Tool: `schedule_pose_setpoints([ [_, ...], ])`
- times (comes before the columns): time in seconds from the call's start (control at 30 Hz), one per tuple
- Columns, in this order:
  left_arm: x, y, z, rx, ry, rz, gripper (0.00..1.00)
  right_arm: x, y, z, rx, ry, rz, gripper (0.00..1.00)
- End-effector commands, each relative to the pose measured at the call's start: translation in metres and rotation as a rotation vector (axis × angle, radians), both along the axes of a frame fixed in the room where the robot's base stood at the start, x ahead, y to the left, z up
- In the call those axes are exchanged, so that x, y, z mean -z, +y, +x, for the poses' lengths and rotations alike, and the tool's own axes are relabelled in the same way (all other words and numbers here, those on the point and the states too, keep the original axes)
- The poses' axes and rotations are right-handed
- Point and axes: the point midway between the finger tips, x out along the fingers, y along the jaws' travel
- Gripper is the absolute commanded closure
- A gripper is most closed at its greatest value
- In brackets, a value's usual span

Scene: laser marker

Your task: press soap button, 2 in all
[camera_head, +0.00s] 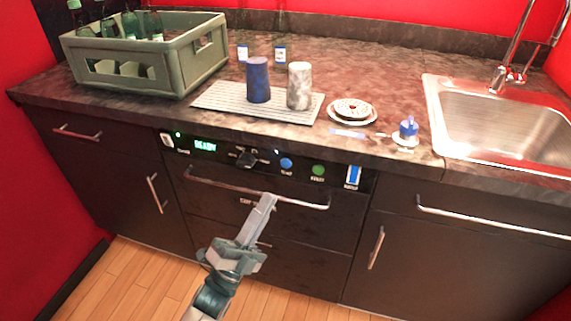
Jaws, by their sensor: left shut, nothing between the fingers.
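A dark control panel (220,160) runs along the front below the counter edge. It carries a round blue button (286,163), a round green button (318,170) and a blue rocker switch (354,175). Their small labels are too blurred to read surely, so I cannot tell which is the soap button. My left gripper (267,203) is shut and empty. It points up in front of the drawer, below the panel, and appears apart from the buttons. My right gripper is out of view.
A long handle (225,187) juts out under the panel, beside my left fingertips. A green display (204,145) reads READY, near a black knob (247,160). Above are a bottle crate (190,65), two cups on a drying mat (215,97), plates and a sink (500,110).

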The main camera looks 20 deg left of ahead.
Motion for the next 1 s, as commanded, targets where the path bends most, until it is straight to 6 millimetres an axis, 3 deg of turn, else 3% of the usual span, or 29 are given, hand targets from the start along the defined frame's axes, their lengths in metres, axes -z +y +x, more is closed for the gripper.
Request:
schedule_pose_setpoints([
  [0.27,0.000,-0.001,0.012,0.000,-0.003,-0.001,1.00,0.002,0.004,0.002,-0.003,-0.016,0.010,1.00],
  [0.8,0.001,-0.002,0.071,0.000,-0.001,-0.001,1.00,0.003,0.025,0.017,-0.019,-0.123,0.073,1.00],
  [1.0,0.001,-0.003,0.084,0.000,-0.001,-0.001,1.00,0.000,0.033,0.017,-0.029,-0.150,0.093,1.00],
])
